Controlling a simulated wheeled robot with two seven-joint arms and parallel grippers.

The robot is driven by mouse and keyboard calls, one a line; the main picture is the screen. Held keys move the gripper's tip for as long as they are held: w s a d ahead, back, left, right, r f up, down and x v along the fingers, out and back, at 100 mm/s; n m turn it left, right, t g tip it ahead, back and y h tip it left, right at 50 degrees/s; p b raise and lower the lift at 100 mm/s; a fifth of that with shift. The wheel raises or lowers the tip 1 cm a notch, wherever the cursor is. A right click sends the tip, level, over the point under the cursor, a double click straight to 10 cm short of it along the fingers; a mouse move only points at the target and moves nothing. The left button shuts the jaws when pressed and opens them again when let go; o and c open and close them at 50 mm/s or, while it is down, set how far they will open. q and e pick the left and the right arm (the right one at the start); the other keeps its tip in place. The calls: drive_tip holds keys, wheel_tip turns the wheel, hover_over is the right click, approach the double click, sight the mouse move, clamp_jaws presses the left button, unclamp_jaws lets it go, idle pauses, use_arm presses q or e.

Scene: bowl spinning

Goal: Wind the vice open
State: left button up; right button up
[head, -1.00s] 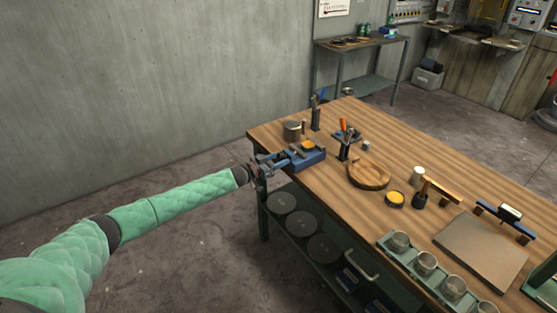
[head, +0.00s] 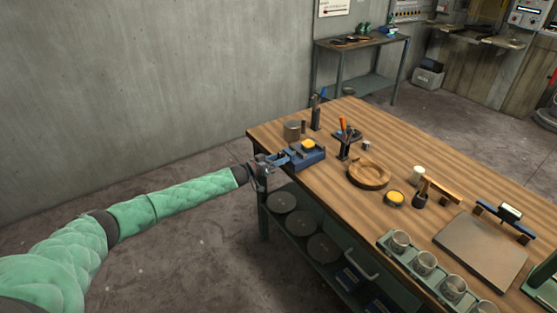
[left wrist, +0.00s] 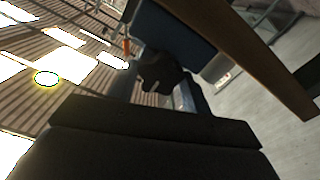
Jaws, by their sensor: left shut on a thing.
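The blue vice (head: 305,155) sits at the near left corner of the wooden workbench, with a yellow-orange piece (head: 308,143) at its top. My left gripper (head: 268,163) is at the vice's outer end, just off the bench's left edge, and is shut on the vice handle. The handle itself is mostly hidden by the fingers. In the left wrist view the blue vice body (left wrist: 172,28) shows beyond a dark rounded part (left wrist: 163,75) at its end. My right gripper is not in view.
On the workbench (head: 330,185) stand a metal tin (head: 292,130), tool holders, a wooden bowl (head: 368,174), a yellow-topped tin (head: 394,199) and a tray of metal cups (head: 425,263). Round discs (head: 300,222) lie on the shelf below. The floor left of the bench is clear.

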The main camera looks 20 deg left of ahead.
use_arm(q)
drive_tip(key=o, duration=1)
drive_tip(key=shift+a+f, duration=0.1)
drive_tip(key=shift+c, duration=0.2)
drive_tip(key=b+v, duration=0.3)
drive_tip(key=v, duration=0.4)
drive_tip(key=shift+s+a, duration=0.25)
drive_tip(key=shift+s, duration=0.1)
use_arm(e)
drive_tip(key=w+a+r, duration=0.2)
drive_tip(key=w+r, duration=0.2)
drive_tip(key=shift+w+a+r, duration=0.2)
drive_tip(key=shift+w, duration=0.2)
